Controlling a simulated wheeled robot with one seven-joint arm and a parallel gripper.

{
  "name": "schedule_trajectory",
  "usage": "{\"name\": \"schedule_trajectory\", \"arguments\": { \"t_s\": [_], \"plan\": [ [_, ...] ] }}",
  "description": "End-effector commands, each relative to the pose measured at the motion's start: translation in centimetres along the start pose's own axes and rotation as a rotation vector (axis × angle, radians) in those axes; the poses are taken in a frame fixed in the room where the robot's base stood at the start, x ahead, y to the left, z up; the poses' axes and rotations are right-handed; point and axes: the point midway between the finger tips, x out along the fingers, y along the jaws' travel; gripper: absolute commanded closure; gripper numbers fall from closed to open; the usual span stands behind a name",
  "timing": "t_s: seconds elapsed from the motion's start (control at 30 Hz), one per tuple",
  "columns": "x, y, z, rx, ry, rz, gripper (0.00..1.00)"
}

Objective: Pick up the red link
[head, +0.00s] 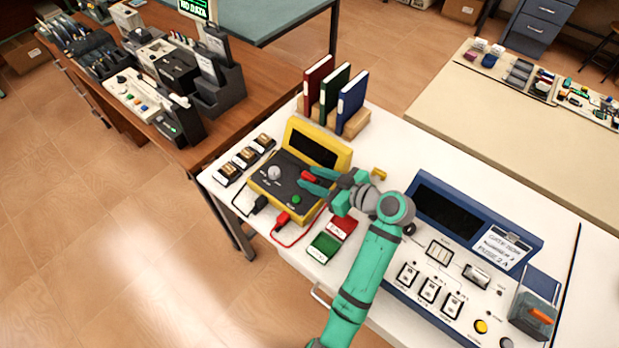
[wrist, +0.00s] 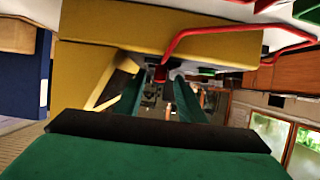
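The red link (head: 308,176) is a small red piece on the dark face of the yellow tester (head: 268,186), near its right side. My gripper (head: 318,180) reaches in from the right, low over the tester. Its green fingertips are apart and close to the red link, one on either side of its right end. In the wrist view the two fingers (wrist: 160,98) are also apart, with a visible gap between them. Contact with the link cannot be told. A small red part (wrist: 161,74) shows just above the gap; which red thing it is cannot be told.
A red plug (head: 283,217) with a red cable is at the tester's front edge. Red and green blocks (head: 326,246) lie in front. Binders (head: 334,92) stand behind the tester. A blue console (head: 450,250) stands at right. Bare white tabletop (head: 395,150) lies behind my arm.

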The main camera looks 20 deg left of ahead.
Motion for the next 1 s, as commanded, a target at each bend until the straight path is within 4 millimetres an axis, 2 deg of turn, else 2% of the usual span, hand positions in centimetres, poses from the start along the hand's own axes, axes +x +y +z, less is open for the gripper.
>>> {"name": "schedule_trajectory", "arguments": {
  "t_s": [0.2,0.23,0.37,0.4,0.77,1.0],
  "plan": [
    [0.0,0.1,0.1,0.001,0.0,0.003,0.64],
    [0.0,0.1,0.1,0.001,0.0,0.003,0.66],
    [-0.1,0.1,0.1,0.001,0.0,0.004,0.98],
    [-0.1,0.1,0.1,0.001,0.0,0.004,1.0],
    [-0.1,0.1,-0.1,0.0,0.0,0.004,1.0],
    [-0.9,0.2,-2.0,-0.003,0.001,0.005,1.0]
  ]
}}
